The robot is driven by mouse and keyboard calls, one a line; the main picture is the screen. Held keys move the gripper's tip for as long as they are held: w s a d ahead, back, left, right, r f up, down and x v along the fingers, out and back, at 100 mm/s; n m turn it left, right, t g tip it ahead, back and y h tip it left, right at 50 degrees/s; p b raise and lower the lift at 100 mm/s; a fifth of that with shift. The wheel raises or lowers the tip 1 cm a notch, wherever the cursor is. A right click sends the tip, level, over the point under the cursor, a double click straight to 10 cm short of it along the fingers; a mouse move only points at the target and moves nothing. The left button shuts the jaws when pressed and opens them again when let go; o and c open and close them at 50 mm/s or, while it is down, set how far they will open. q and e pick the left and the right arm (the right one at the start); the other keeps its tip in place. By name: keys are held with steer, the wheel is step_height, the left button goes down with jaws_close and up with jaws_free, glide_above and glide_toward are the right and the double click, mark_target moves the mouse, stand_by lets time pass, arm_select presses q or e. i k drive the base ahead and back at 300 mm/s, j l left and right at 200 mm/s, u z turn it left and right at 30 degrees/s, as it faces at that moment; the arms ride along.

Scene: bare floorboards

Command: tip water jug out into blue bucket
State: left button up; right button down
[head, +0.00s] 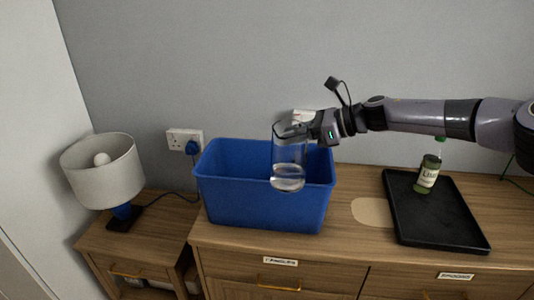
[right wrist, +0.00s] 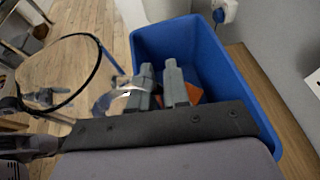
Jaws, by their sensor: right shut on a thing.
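The water jug (head: 288,157) is clear glass with a little water low inside, and it hangs about upright. My right gripper (head: 305,131) is shut on it near its top, at the side. In the head view the jug overlaps the opening and front wall of the blue bucket (head: 262,206); how far it is in front or above is hard to tell. In the right wrist view my right gripper's fingers (right wrist: 160,88) lie in front of the bucket (right wrist: 161,38). The jug's dark round rim (right wrist: 98,62) shows left of the bucket there. My left gripper is not in view.
The bucket stands on a wooden cabinet (head: 350,248) against the wall. A lamp (head: 103,170) stands left. An orange thing (right wrist: 193,93) shows in the bucket.

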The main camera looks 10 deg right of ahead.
mark_target(232, 176)
steer(key=i+l, duration=0.2)
steer(key=i, duration=0.2)
steer(key=i+l, duration=0.2)
steer(key=i, duration=0.2)
